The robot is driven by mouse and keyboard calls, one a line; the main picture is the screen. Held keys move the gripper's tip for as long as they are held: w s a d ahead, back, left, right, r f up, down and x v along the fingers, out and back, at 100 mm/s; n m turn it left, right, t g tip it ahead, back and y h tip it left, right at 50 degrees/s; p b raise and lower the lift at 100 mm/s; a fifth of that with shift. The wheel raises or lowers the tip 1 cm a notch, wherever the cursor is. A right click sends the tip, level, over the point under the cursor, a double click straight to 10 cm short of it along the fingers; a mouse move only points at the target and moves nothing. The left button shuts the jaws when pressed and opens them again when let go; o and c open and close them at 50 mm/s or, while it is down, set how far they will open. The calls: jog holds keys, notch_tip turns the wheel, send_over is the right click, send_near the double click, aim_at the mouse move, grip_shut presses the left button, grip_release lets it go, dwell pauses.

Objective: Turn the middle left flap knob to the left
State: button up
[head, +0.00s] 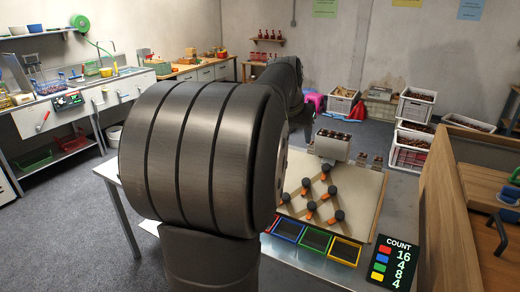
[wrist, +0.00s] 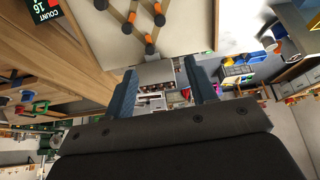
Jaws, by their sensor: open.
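A pale sloping board (head: 365,200) carries wooden strips and several flap knobs, black with orange parts. I take the middle left flap knob (head: 306,182) to be the left one of the middle row, below the single top knob (head: 326,168). Its orange part lies just below it. My gripper (wrist: 160,66) is open in the wrist view, with two blue fingers apart and nothing between them. In that view the board (wrist: 185,25) and a few knobs lie beyond the fingertips, apart from them. In the head view my arm hides the gripper and the board's left side.
Blue (head: 288,230), green (head: 315,240) and yellow (head: 345,251) framed bins line the board's lower edge. A count display (head: 393,262) stands at their right. A metal hopper (head: 332,145) with chestnuts stands at the board's top. A wooden cabinet (head: 445,215) stands close on the right.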

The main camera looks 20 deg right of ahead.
jog(key=n, duration=0.1)
send_near(306, 182)
jog(key=shift+g+y, duration=0.4)
jog(key=x, duration=0.9)
jog(key=shift+w+d+r, duration=0.15)
jog(key=shift+w+d, duration=0.25)
jog(key=shift+c, duration=0.2)
jog(key=c, duration=0.9)
